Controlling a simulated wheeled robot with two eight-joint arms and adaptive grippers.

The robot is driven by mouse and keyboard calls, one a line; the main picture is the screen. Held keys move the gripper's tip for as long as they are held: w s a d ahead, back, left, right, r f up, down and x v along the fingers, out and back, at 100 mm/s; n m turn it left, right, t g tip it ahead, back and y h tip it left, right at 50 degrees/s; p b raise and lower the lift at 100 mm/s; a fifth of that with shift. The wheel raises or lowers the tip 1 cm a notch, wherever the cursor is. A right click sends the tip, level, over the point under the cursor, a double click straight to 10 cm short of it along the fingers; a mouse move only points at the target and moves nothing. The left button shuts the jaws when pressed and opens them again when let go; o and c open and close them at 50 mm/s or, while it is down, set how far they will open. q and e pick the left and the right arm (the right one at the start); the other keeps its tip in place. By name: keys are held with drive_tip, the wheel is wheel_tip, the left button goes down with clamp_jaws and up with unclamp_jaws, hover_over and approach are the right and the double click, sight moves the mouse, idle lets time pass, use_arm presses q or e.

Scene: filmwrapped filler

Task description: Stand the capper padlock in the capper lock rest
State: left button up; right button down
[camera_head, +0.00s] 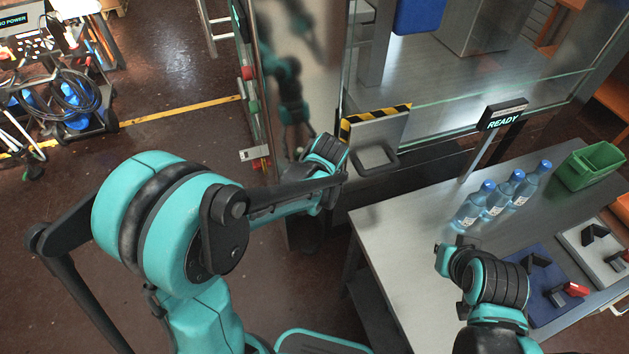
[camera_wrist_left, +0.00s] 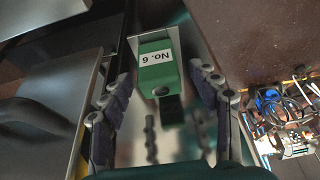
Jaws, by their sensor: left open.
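A green padlock-like block (camera_wrist_left: 157,72) labelled "No. 6" is in the left wrist view, in front of a shiny metal panel. My left gripper (camera_wrist_left: 162,84) is open, with one finger on each side of the block and gaps visible. In the head view my left wrist (camera_head: 325,160) is beside the metal cabinet, and its fingers and the block are hidden there. My right wrist (camera_head: 490,280) is over the table; its finger opening is unclear. A red padlock-like piece (camera_head: 575,289) lies on a blue mat (camera_head: 548,312). I cannot tell which black piece is the capper lock rest.
A striped panel with a handle (camera_head: 375,135) is right of my left wrist. Several blue-capped bottles (camera_head: 497,198), a green bin (camera_head: 590,165) and a READY sign (camera_head: 503,115) stand on the grey table (camera_head: 385,225). The table's left front is clear.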

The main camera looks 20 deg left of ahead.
use_arm(q)
drive_tip(key=v, duration=1.2)
drive_tip(key=shift+a, duration=0.1)
